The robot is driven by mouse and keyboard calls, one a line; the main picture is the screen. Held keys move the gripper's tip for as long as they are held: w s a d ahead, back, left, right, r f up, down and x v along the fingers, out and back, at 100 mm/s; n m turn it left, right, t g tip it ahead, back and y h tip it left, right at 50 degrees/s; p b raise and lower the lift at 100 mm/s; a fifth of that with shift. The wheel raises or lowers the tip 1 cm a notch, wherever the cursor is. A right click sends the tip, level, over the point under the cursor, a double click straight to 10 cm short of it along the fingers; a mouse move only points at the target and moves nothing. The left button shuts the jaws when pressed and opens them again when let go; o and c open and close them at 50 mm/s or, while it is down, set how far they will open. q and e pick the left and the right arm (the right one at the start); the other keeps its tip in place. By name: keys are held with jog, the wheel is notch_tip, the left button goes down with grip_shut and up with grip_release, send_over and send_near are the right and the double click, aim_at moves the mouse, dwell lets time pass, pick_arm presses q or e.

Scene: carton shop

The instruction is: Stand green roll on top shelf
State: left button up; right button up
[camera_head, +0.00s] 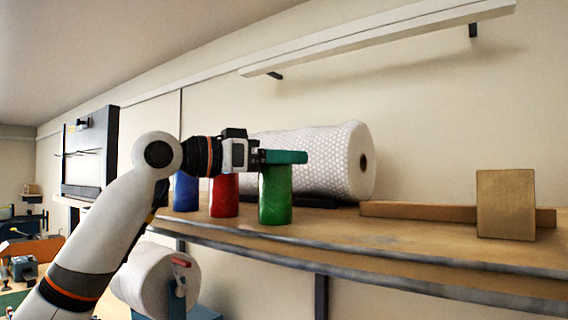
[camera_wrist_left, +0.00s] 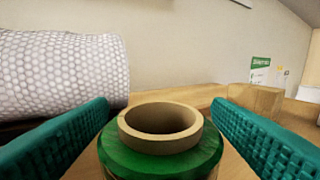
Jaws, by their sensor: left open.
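The green roll (camera_head: 275,196) stands upright on the wooden shelf (camera_head: 350,234), near its front edge, beside a red roll (camera_head: 224,196) and a blue roll (camera_head: 186,192). My left gripper (camera_head: 290,157) is level with the green roll's top, its teal fingers reaching to the right. In the left wrist view the green roll (camera_wrist_left: 160,158) shows its cardboard core from above, between the two spread fingers (camera_wrist_left: 160,135). The fingers are apart from it on both sides, with gaps visible. My right gripper is not in view.
A large bubble-wrap roll (camera_head: 345,160) lies behind the coloured rolls. A wooden block (camera_head: 506,204) and a long wooden bar (camera_head: 420,211) sit at the shelf's right. The shelf between them and the green roll is clear. A white rail (camera_head: 390,35) runs above.

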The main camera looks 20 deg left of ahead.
pick_arm(q)
jog(key=b+v, duration=0.4)
jog(key=v, duration=0.7)
jog(key=shift+d, duration=0.1)
dwell(0.8)
